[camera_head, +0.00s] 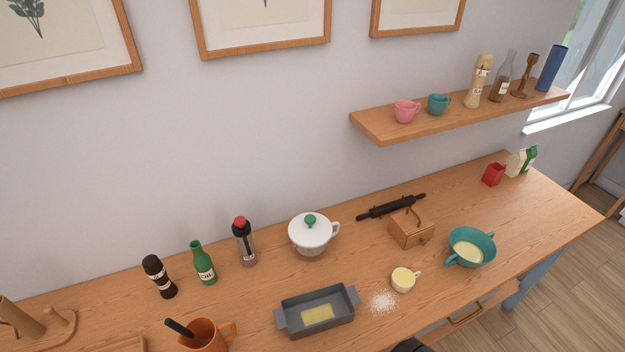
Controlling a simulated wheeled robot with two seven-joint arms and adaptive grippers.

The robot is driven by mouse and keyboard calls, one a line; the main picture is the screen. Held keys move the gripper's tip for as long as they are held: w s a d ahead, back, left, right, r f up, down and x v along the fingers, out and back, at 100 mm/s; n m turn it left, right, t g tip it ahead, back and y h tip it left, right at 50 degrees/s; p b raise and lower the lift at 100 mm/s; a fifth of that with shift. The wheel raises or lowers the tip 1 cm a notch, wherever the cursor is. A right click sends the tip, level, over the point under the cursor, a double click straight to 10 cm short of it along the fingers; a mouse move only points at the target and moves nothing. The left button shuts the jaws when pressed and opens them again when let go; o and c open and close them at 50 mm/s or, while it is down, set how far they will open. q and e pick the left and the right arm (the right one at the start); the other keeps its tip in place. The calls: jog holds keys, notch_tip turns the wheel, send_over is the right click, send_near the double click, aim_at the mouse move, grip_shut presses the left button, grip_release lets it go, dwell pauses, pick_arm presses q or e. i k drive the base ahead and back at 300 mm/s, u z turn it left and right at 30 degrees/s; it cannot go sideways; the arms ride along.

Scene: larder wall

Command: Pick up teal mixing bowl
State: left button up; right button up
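The teal mixing bowl (485,240) stands upright on the right part of the wooden counter, close to its front edge. Neither of my grippers can be made out in the head view. A small dark shape shows at the bottom edge, too cut off to identify.
A small cup (403,280) of yellow content and spilled white powder (382,301) lie left of the bowl. A wooden box (411,230) stands behind left, near a rolling pin (391,207). A grey baking dish (317,312) is farther left. Counter right of the bowl is clear.

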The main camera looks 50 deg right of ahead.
aim_at(470, 246)
jog(key=z, duration=1.9)
jog(key=k, duration=0.3)
jog(key=z, duration=0.85)
